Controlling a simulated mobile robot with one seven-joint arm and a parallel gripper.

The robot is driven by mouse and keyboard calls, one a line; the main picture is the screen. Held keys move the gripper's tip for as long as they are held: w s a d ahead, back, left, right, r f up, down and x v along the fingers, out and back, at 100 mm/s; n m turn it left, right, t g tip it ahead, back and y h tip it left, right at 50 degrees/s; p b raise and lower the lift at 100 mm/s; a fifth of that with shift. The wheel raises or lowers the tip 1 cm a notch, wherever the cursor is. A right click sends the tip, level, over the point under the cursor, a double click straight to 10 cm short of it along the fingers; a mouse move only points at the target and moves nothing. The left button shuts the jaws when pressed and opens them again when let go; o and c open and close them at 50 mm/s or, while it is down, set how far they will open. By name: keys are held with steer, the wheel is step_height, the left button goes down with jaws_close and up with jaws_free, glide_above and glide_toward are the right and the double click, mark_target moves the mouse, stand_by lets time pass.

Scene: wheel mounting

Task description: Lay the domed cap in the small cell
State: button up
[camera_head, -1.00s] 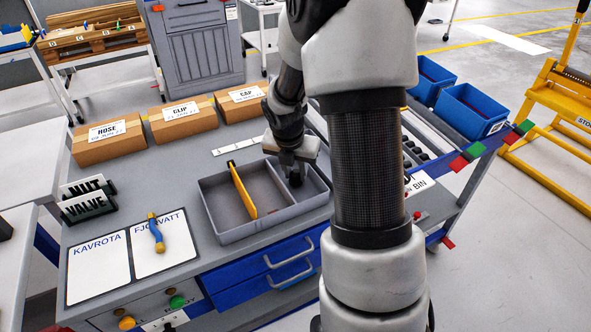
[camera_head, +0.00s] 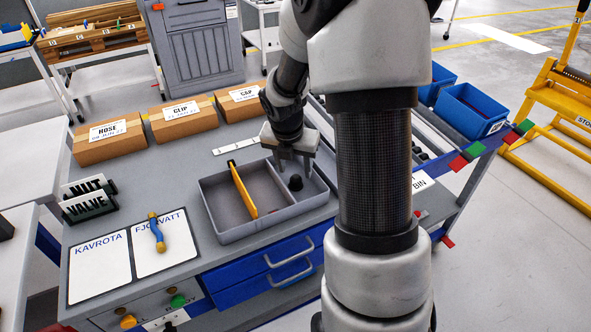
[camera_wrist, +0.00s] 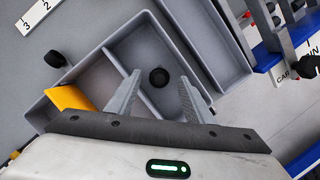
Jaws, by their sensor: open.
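The domed cap (camera_head: 295,183) is small and black. It sits on the floor of the right-hand cell of the grey tray (camera_head: 262,230), and it also shows in the wrist view (camera_wrist: 159,77), dome towards the camera. My gripper (camera_head: 295,170) is open just above it. In the wrist view its two fingers are on either side of the cap with clear gaps, and nothing is between them in contact.
Boxes marked HOSE (camera_head: 108,140), CLIP (camera_head: 184,120) and CAP (camera_head: 240,103) stand behind the tray. A numbered strip (camera_head: 236,146) lies nearer. A blue-and-yellow tool (camera_head: 157,233) lies on a white panel at left.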

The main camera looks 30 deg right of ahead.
steer(key=p+v, duration=0.2)
steer(key=v, duration=1.2)
steer(key=shift+s+r+p, duration=0.2)
steer(key=shift+r+p, duration=0.15)
steer(key=shift+p, duration=0.05)
steer(key=shift+a+r, duration=0.1)
